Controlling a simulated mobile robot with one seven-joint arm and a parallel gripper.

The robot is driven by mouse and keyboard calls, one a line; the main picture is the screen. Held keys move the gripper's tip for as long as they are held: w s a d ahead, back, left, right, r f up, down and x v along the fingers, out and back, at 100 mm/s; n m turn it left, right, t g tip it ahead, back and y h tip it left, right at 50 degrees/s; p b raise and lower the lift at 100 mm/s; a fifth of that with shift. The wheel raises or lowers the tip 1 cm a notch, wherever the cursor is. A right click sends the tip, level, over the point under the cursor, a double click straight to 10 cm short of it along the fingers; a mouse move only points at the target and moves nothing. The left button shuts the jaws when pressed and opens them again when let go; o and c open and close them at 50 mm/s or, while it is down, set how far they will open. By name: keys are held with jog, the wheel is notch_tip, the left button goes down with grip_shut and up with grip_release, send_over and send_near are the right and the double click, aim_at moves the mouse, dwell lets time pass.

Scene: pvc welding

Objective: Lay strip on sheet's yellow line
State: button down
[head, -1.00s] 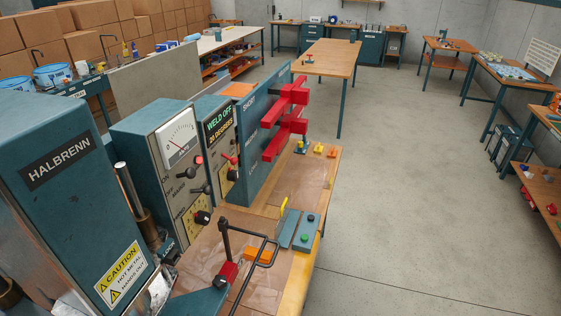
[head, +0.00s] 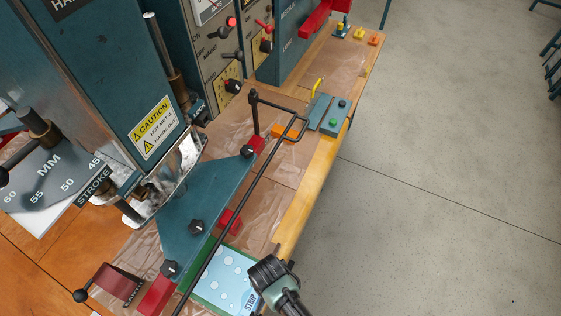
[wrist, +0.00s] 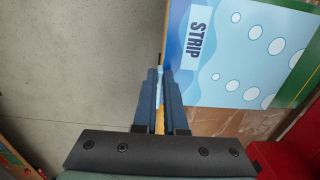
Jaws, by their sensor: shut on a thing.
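My gripper (head: 262,291) is low in the head view, by the front edge of the bench. In the wrist view its two fingers (wrist: 159,80) are close together on a thin pale-blue piece (wrist: 158,91), which looks like the strip; most of it is hidden between the fingers. A blue panel with white ovals and a green border (head: 222,279) lies just left of the gripper. It bears the word STRIP, also seen on the panel in the wrist view (wrist: 230,60). Clear wrinkled plastic sheeting (head: 262,207) covers the bench. I cannot make out a yellow line on it.
A blue machine plate with black knobs (head: 200,210) and a long black bar (head: 255,184) stand over the bench. A red block (head: 229,222) is beside the panel. A button box (head: 328,116) sits farther along. Open grey floor (head: 430,200) lies to the right.

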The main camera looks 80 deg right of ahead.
aim_at(244, 279)
jog(key=w, duration=0.2)
jog(key=w+d+b, duration=0.1)
jog(key=w, duration=0.3)
jog(key=shift+d+f+b, duration=0.25)
jog(key=shift+b, duration=0.15)
jog(key=shift+w+d+f+b, duration=0.15)
jog(key=shift+w+f+b, duration=0.1)
jog(key=shift+w+b, duration=0.25)
jog(key=shift+w+d+f+b, duration=0.1)
jog(key=shift+w+f+b, duration=0.15)
jog(key=shift+w, duration=0.3)
jog(key=shift+f, duration=0.35)
jog(key=c, duration=0.9)
grip_release()
jog(key=shift+r, duration=0.1)
